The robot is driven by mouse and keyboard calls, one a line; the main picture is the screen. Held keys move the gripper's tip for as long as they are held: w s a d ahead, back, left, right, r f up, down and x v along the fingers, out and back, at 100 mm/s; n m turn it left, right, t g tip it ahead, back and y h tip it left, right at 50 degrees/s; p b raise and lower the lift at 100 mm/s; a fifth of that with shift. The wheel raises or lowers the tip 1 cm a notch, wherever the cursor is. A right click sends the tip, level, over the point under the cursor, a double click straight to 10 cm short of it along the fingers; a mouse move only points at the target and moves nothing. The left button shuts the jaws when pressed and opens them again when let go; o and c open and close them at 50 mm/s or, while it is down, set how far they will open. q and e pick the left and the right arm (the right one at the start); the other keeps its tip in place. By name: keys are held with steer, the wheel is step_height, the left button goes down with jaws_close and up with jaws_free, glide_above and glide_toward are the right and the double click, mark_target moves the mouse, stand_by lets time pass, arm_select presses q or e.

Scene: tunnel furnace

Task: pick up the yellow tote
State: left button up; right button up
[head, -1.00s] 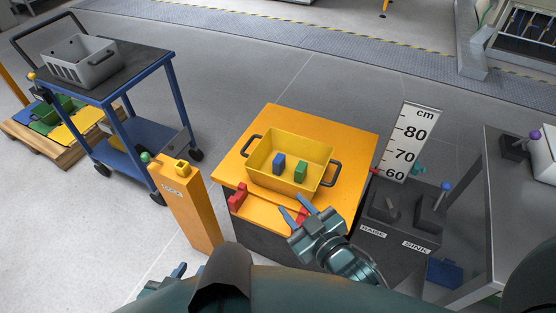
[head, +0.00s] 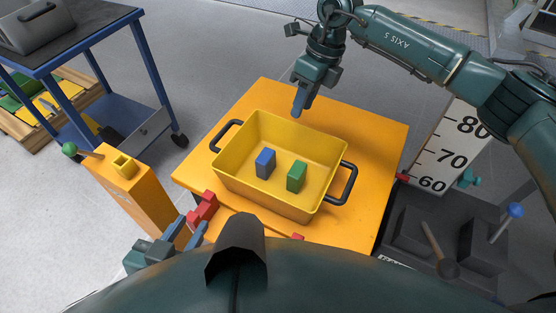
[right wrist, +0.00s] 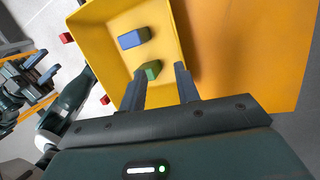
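The yellow tote (head: 236,182) stands on an orange-topped table (head: 375,190), with black handles at its left (head: 222,137) and right (head: 348,185) ends. A blue block (head: 265,163) and a green block (head: 297,176) stand inside it. My right gripper (head: 302,106) points down near the tote's far rim. In the right wrist view its fingers (right wrist: 160,88) are apart, close to the tote wall (right wrist: 176,38); I cannot tell whether they touch or straddle it. My left gripper (head: 186,230) is low at the left, fingers apart and empty, away from the tote.
Red pieces (head: 202,209) sit at the table's near left edge. An orange post (head: 135,195) with a green-knobbed lever stands left. A blue cart (head: 95,90) carries a grey bin (head: 38,27). A height scale (head: 447,150) and lever boxes (head: 425,235) stand right.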

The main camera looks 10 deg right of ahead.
steer(key=w+d, duration=0.1)
steer(key=d, duration=0.1)
steer(key=h+b, duration=0.1)
glide_above(302, 140)
steer(key=f, duration=0.7)
steer(key=shift+w+d, duration=0.3)
steer(key=f, duration=0.1)
steer(key=f+b, duration=0.1)
steer(key=f, duration=0.3)
steer(key=shift+s+a+f, duration=0.1)
steer(key=shift+s+a, duration=0.05)
steer(key=shift+a, duration=0.15)
arm_select(q)
steer(key=shift+w+d+f+m, duration=0.2)
steer(key=shift+w+d+f, duration=0.05)
steer(key=shift+f, duration=0.35)
steer(key=shift+w+d+f+m, duration=0.2)
steer(key=shift+w+f, duration=0.05)
steer(key=shift+f, duration=0.35)
arm_select(e)
steer(key=shift+c, duration=0.5)
steer(key=shift+c, duration=0.8)
jaws_close()
